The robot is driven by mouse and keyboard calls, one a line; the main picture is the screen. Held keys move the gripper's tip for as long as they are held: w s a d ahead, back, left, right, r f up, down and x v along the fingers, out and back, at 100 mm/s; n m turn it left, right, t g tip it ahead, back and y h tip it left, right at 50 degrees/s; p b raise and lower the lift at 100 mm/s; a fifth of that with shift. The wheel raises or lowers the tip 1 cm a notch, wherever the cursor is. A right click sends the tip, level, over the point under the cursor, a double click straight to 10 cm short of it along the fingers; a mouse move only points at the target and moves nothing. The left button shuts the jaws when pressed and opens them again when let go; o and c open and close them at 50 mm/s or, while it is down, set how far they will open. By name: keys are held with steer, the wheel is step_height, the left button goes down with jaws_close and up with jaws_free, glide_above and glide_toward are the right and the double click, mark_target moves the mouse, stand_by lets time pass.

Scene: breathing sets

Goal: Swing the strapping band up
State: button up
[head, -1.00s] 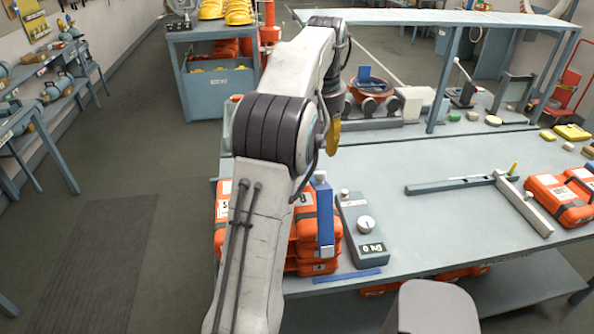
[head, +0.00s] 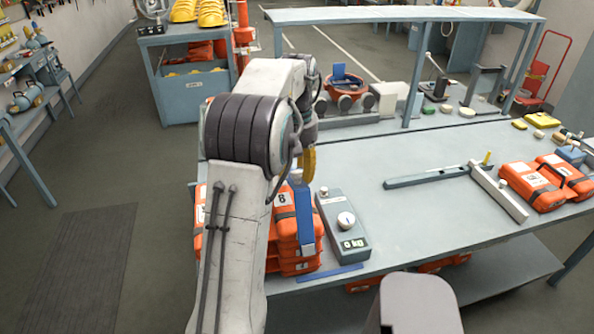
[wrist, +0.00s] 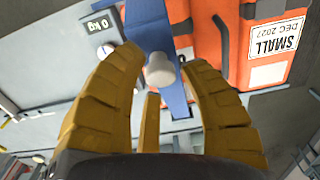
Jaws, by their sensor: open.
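The strapping band is a blue upright bar (head: 305,215) beside the stacked orange cases (head: 285,235). In the wrist view the blue band (wrist: 150,25) runs down the middle, with a pale rounded knob (wrist: 160,70) on it. My gripper (head: 309,163) is just above the band's top in the head view; only a yellow finger shows there. In the wrist view my gripper (wrist: 162,62) is open, with its yellow fingers on either side of the knob. I cannot tell whether they touch it. My arm hides part of the cases.
A grey box with a dial and a "0 kg" display (head: 344,225) stands close right of the band. A blue strip (head: 330,273) lies at the bench's front edge. More orange cases (head: 545,183) lie at the right. The middle of the bench (head: 420,215) is clear.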

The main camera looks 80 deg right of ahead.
steer(key=shift+f, duration=0.3)
steer(key=shift+c, duration=0.2)
jaws_close()
